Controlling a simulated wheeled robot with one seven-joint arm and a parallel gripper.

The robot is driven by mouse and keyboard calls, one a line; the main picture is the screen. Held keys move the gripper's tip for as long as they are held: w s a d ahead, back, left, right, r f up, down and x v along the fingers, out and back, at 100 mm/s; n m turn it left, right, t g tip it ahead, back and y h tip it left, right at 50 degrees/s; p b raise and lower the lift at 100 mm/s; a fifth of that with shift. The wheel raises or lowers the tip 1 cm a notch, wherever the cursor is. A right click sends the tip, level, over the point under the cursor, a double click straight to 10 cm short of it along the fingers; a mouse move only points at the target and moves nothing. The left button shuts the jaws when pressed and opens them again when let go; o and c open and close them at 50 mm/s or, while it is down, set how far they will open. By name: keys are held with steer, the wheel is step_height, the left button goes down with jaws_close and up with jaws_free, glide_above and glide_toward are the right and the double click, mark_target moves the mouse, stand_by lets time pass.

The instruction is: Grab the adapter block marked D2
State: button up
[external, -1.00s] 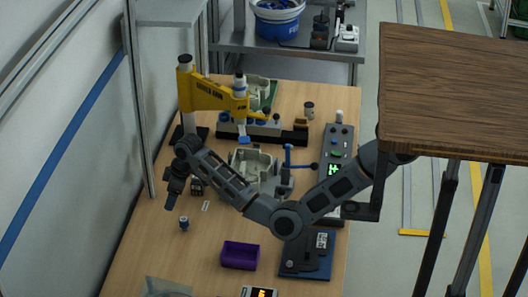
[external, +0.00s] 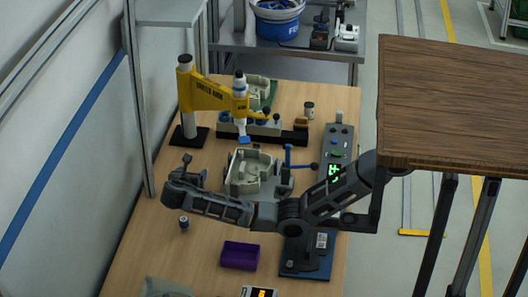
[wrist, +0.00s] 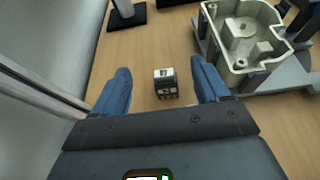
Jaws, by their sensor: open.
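A small dark block (wrist: 166,84) with a white label on top stands on the wooden table in the wrist view. Its label is too small to read surely. My gripper (wrist: 161,70) is open, its two blue fingers spread to the left and right of the block with a gap on both sides and nothing between them in contact. In the external view my gripper (external: 194,169) is over the left part of the table, and my arm hides the block.
A pale housing (external: 250,171) in a grey fixture stands to the right of the block. A yellow crane arm (external: 208,95) stands behind. A metal post stands at the left.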

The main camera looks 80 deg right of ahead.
step_height(320, 180, down, 5)
steer(key=shift+f, duration=0.2)
steer(key=shift+d+f, duration=0.25)
steer(key=x, duration=0.7)
steer(key=shift+f, duration=0.25)
steer(key=c, duration=1.1)
